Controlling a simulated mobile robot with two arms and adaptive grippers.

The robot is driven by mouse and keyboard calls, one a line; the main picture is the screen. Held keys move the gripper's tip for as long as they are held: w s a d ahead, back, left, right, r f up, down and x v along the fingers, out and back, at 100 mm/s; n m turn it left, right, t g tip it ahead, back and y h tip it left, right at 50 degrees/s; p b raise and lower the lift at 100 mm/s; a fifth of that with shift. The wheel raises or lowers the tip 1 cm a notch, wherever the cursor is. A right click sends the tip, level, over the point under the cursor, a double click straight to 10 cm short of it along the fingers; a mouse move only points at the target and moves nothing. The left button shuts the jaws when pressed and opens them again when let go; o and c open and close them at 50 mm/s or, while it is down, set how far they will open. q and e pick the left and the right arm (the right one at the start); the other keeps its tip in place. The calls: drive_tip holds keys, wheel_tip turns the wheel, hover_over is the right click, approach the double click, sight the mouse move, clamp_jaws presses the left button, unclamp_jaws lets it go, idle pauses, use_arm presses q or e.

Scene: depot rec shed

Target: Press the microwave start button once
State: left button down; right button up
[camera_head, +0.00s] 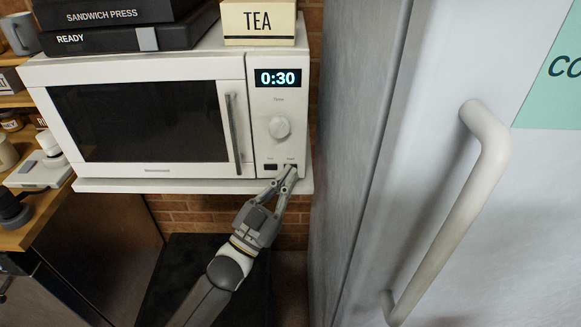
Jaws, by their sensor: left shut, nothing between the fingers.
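The white microwave (37,77) sits on a white shelf (150,186), its door closed. Its display (278,78) reads 0:30, with a round knob (279,127) below it. Two small dark buttons lie low on the panel. The left one (270,167) is in clear view, and the right one (290,166) is partly covered by my fingertips. My left gripper (288,171) is shut and empty, its tips at the right button. I cannot tell whether they touch it. The small labels are too blurred to read surely. My right gripper is not in view.
A tall grey-white fridge (375,200) with a long handle (465,200) stands close on the right. A black sandwich press (120,38) and a TEA box (260,42) sit on the microwave. A wooden counter (38,222) is at left.

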use_arm(q)
drive_tip(key=shift+w, duration=0.15)
idle(0.5)
drive_tip(key=shift+w, duration=0.3)
